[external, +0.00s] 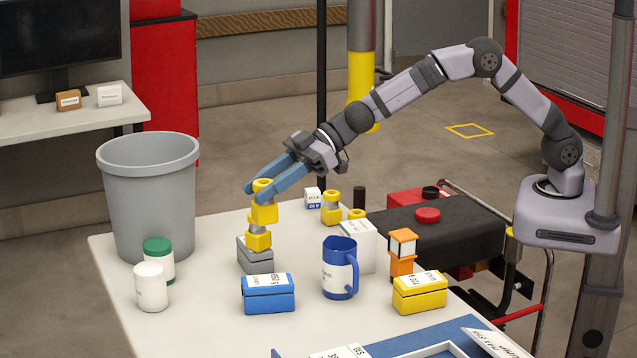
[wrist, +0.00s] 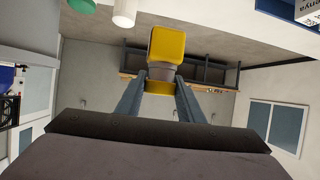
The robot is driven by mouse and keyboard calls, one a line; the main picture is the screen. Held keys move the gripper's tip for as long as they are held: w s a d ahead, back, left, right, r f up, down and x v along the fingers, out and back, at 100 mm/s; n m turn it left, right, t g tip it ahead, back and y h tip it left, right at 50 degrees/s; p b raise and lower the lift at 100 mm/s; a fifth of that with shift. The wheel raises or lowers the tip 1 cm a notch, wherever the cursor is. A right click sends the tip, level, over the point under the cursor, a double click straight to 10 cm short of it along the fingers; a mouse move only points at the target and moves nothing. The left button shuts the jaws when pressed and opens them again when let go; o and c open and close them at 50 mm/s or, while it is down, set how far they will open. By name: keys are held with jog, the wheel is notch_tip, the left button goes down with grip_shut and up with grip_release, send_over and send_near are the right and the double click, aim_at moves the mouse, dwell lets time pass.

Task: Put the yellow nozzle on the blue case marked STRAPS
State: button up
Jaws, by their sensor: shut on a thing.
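My gripper (external: 270,181) is shut on a yellow nozzle (external: 264,211) with a grey band, held with its block end down. It also shows between the fingers in the wrist view (wrist: 167,44). Directly below it in the external view, a second yellow nozzle (external: 258,240) stands on a grey case (external: 254,259); I cannot tell whether the two nozzles touch. The blue case (external: 269,300) sits on the table in front of the grey case, with a white label on its lid too small to read surely. Its top is clear.
A blue mug (external: 340,270) stands right of the blue case. White (external: 151,288) and green-lidded (external: 159,260) jars stand left.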

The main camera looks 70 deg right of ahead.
jog(key=shift+w+d+f, duration=0.1)
jog(key=shift+d+f, duration=0.05)
jog(key=shift+f, duration=1.7)
jog(key=b, duration=0.2)
send_over(267, 281)
jog(key=shift+w+d+f, duration=0.1)
jog(key=shift+f, duration=4.85)
jog(key=shift+f, duration=0.15)
jog(key=o, duration=1.2)
jog(key=shift+o, duration=0.2)
